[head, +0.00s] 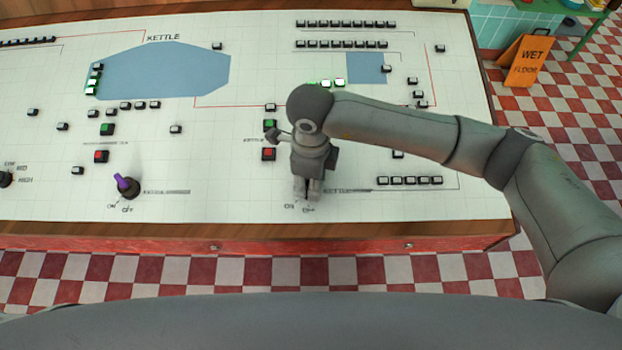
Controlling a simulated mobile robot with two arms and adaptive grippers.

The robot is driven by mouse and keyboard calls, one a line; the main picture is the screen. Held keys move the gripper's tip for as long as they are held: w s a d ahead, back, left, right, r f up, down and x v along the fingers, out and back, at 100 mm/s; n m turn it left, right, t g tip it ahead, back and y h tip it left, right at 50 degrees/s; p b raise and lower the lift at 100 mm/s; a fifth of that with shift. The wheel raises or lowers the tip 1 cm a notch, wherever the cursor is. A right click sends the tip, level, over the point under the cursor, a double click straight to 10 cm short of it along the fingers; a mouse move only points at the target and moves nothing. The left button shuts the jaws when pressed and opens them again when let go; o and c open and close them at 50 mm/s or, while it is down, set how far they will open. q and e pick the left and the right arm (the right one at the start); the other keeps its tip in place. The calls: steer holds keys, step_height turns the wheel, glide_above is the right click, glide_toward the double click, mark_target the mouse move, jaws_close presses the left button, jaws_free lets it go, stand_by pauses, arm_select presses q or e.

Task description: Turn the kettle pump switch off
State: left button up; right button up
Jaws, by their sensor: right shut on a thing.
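My right gripper (307,193) points down at the front middle of the white control panel (230,195). Its fingers are shut close together over the spot marked ON and OFF, on a switch that they and my wrist hide, so I cannot see which way that switch is turned. A second switch, with a purple lever (127,185) on a dark round base, stands at the left, also over ON and OFF marks. Its lever tilts up and to the left. The small labels beside both switches are too blurred to read. My left gripper is not in view.
A red button (268,154) and a green button (269,125) sit just left of my right wrist. Another green button (107,129) and red button (101,156) are farther left. A dark knob (6,179) is at the left edge. A wet-floor sign (526,61) stands beyond the panel.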

steer(key=shift+a+r, duration=0.1)
steer(key=o, duration=1)
steer(key=shift+o, duration=0.2)
step_height(320, 180, up, 12)
steer(key=shift+f, duration=0.1)
stand_by(0.3)
